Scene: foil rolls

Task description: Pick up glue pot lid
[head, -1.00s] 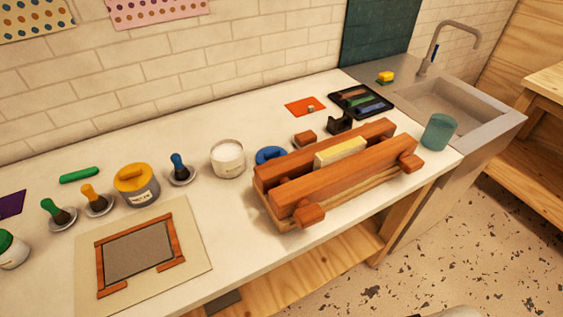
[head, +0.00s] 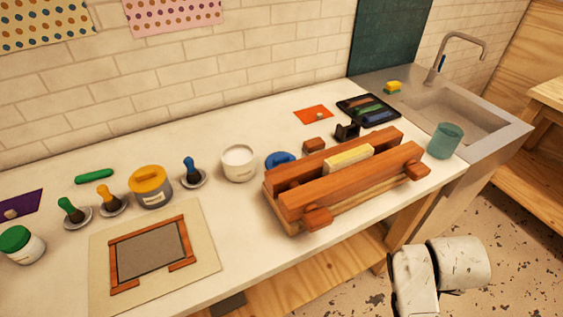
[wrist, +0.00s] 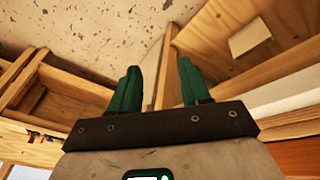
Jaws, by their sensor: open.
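The glue pot lid appears to be the blue lid (head: 281,160), lying on the white worktop just right of an open white pot (head: 239,163). Its near right part is hidden behind the wooden press. The pot shows pale contents and has no lid on it. My gripper (wrist: 157,88) shows only in the wrist view, with its two green fingers apart and nothing between them. That view shows wooden shelving and the speckled floor, not the lid. In the head view only white links of my arm show, at the lower right beyond the worktop's front edge.
The long wooden press (head: 350,180) stands in front of the lid. A yellow-lidded pot (head: 151,188) and brushes stand left. A wooden block (head: 313,145), a black dispenser (head: 347,132) and a teal cup (head: 445,141) are right. The sink (head: 460,109) is at the far right.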

